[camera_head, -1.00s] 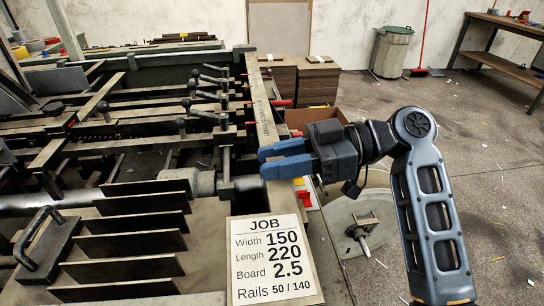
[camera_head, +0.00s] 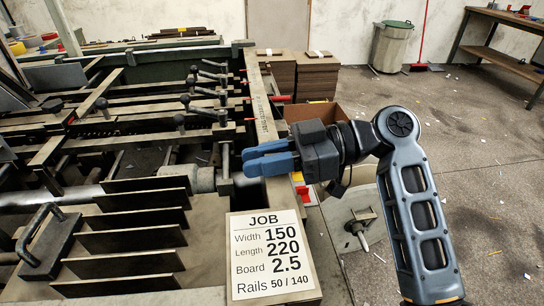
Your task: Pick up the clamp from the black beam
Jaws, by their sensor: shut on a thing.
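The clamp (camera_head: 226,160) is a dark upright post with a small block at its foot. It stands at the right end of a black beam (camera_head: 200,148), by the machine's long edge rail. My gripper (camera_head: 246,160), with two blue fingers, comes in from the right, level with the post. The fingers are close together and shut, their tips just at the clamp's right side. The part between the fingertips is hidden, so the exact grip point cannot be seen.
Several black-handled levers (camera_head: 207,90) with red tips stand behind on the machine. A JOB card (camera_head: 272,255) lies in front. A grey bin (camera_head: 391,48) stands far back.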

